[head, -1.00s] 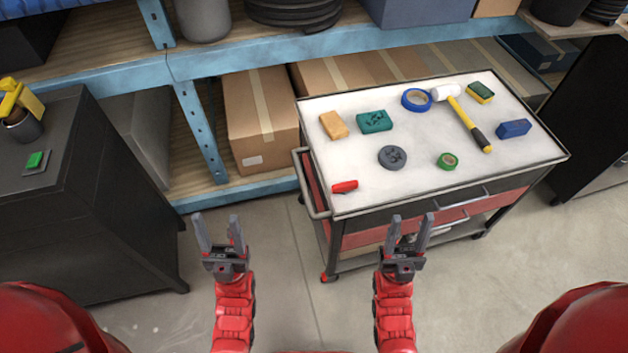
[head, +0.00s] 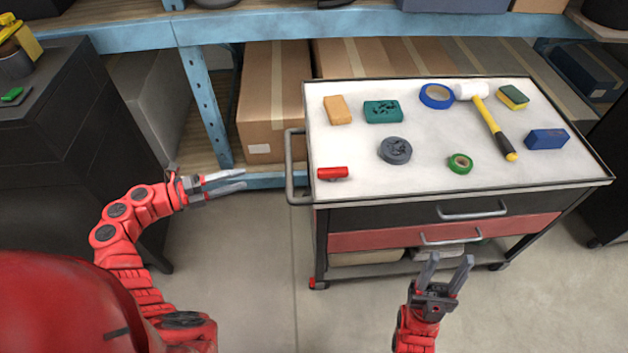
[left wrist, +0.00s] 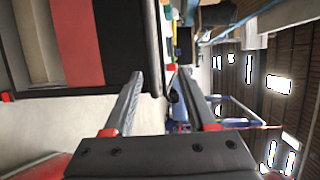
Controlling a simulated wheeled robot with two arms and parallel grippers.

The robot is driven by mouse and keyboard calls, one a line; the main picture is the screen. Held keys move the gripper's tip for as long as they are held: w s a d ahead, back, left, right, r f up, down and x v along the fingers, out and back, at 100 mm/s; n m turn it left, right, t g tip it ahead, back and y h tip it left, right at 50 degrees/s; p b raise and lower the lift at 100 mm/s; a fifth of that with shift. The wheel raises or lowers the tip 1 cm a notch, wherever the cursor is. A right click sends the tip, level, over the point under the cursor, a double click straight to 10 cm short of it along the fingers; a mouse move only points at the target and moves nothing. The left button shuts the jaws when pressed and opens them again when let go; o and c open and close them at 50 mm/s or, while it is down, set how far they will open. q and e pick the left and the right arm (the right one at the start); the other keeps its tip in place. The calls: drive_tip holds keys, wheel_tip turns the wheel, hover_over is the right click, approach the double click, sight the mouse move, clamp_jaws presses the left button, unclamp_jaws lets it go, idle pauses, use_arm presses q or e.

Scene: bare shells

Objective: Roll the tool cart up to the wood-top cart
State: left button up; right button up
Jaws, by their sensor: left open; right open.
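The tool cart (head: 330,187) stands right of centre in the head view, with a white top, a black drawer and a red drawer. Its grey side handle (head: 290,165) sticks out on the left. My left gripper (head: 243,179) is open and empty, pointing right toward the handle with a gap between. The left wrist view shows its open fingers (left wrist: 161,75) and the cart's red drawer (left wrist: 75,42). My right gripper (head: 450,258) is open and empty before the cart's front. A wood-coloured top (head: 598,22) shows at the upper right; I cannot tell whether it is the wood-top cart.
A hammer (head: 490,118), tape rolls, sponge and other small items lie on the cart's top. A blue shelf (head: 330,27) with cardboard boxes (head: 268,100) stands behind. A dark cabinet (head: 60,150) is at left. Floor (head: 260,270) is clear in front.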

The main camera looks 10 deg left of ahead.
use_arm(q)
drive_tip(key=a+y, duration=0.1)
drive_tip(key=a, duration=0.1)
drive_tip(key=p, duration=0.1)
approach(289, 164)
drive_tip(key=x, duration=0.7)
drive_tip(key=f+x, duration=0.1)
drive_tip(key=x, duration=0.2)
drive_tip(key=shift+w+a+f, duration=0.1)
drive_tip(key=shift+w, duration=0.3)
clamp_jaws()
idle(0.6)
